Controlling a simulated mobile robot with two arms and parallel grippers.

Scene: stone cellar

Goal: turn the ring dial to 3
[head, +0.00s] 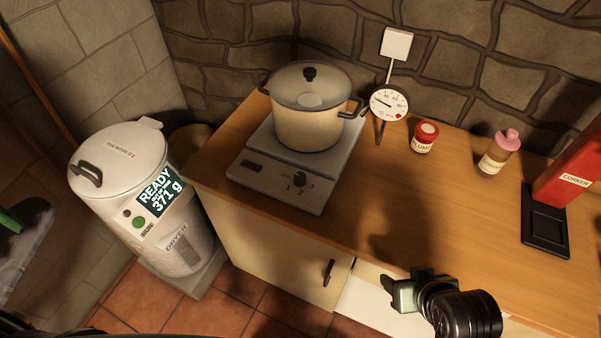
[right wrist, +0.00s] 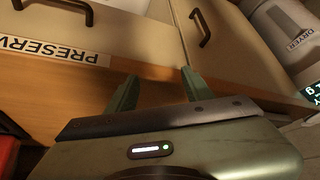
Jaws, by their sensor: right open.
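The dial (head: 300,179) is a small dark knob on the front of a grey hot plate (head: 255,172). The numbers 1, 2 and 3 are printed around its near side. I cannot tell which number it points to. A lidded cream pot (head: 306,128) stands on the hot plate. My right gripper (head: 392,282) is open and empty near the counter's front edge, to the right of and nearer than the dial, not touching it. Its two fingers (right wrist: 158,84) show in the right wrist view, before the cabinet front. My left gripper is not in view.
A dial thermometer (head: 389,103), a red-lidded jar (head: 424,138), a pink-capped bottle (head: 499,152) and a red corker (head: 570,180) stand on the wooden counter (head: 400,200). Its middle is clear. A dryer (head: 125,185) stands at left. Handles (right wrist: 201,28) stick out from the cabinet front.

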